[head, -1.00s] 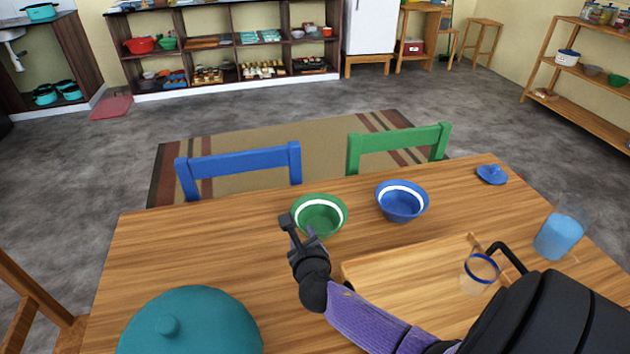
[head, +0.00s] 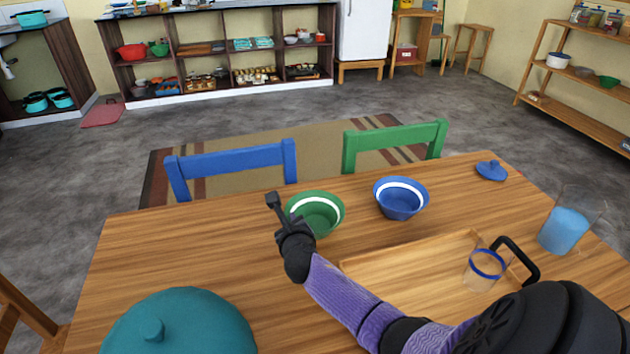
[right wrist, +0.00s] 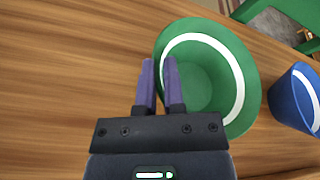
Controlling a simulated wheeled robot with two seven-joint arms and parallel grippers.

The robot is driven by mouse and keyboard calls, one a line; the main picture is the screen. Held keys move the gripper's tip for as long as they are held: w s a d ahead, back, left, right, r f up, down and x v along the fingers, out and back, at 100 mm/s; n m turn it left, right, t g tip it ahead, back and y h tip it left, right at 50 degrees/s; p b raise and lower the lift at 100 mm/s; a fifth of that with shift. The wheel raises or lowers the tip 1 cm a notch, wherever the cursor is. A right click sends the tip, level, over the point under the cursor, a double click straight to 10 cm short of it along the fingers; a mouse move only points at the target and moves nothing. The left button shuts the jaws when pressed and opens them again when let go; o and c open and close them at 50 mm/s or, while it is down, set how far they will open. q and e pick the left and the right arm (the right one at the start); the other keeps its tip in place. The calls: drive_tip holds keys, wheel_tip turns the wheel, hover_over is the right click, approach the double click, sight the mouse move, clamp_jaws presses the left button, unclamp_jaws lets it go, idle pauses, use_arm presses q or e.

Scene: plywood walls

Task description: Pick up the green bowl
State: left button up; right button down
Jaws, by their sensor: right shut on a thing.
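The green bowl (head: 322,222), with a white band inside, sits on the wooden table (head: 180,250) between the blue bowl and my right arm. Its left side looks slightly raised. My right gripper (head: 283,214) is at the bowl's left rim. In the right wrist view my right gripper (right wrist: 159,70) has its two purple fingers close together across the rim of the green bowl (right wrist: 205,90), one finger inside and one outside. It is shut on the rim. The hand hides part of the bowl's near left side. My left gripper is not in view.
A blue bowl (head: 401,205) stands just right of the green one. A wooden tray (head: 400,275), a glass (head: 482,270), a blue-filled pitcher (head: 563,233) and a blue lid (head: 491,171) lie further right. A teal lidded pot (head: 180,325) is at the front left. Table left is clear.

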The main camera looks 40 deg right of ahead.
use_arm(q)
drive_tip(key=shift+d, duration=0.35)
